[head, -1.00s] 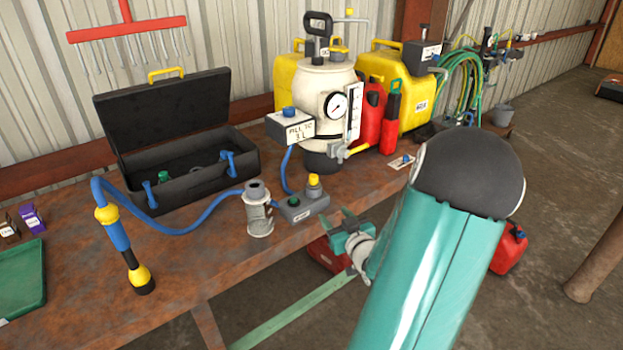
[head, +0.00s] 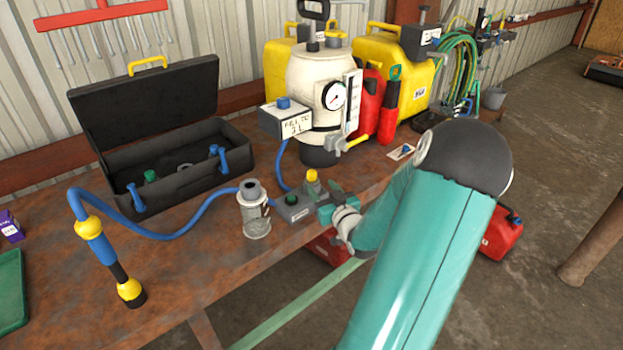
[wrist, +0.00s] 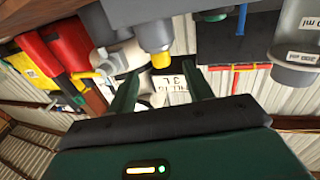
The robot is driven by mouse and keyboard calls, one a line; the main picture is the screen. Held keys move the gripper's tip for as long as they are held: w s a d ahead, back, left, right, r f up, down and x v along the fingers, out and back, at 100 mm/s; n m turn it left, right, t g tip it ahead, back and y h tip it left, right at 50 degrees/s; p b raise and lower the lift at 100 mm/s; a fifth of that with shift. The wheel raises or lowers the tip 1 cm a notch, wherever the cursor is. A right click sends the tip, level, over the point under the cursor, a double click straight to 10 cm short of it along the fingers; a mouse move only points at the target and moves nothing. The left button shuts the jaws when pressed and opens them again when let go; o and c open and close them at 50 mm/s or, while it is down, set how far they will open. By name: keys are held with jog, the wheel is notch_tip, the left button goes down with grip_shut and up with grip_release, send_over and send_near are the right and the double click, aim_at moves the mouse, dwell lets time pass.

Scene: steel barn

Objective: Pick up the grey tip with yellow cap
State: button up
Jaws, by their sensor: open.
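The grey tip with yellow cap (head: 312,179) stands upright in a small grey block (head: 292,213) near the front edge of the rusty bench. My gripper (head: 325,198) is open and empty, close to the right of the block. The wrist view is upside down; there the yellow cap (wrist: 160,63) lies in line with the gap between my gripper's two fingers (wrist: 162,80). I see no contact. The lower part of the tip is hidden in the block.
A grey metal cylinder (head: 254,212) stands just left of the block, with a blue hose behind. A cream pressure tank (head: 318,85) with a gauge and a labelled box stands behind it. An open black case (head: 180,170) is farther left.

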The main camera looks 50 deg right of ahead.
aim_at(314, 177)
jog(key=shift+x, duration=0.8)
jog(key=shift+w+d, duration=0.15)
jog(key=shift+w, duration=0.25)
jog(key=x, duration=0.5)
jog(key=shift+r, duration=0.2)
grip_shut()
jog(key=shift+r, duration=0.1)
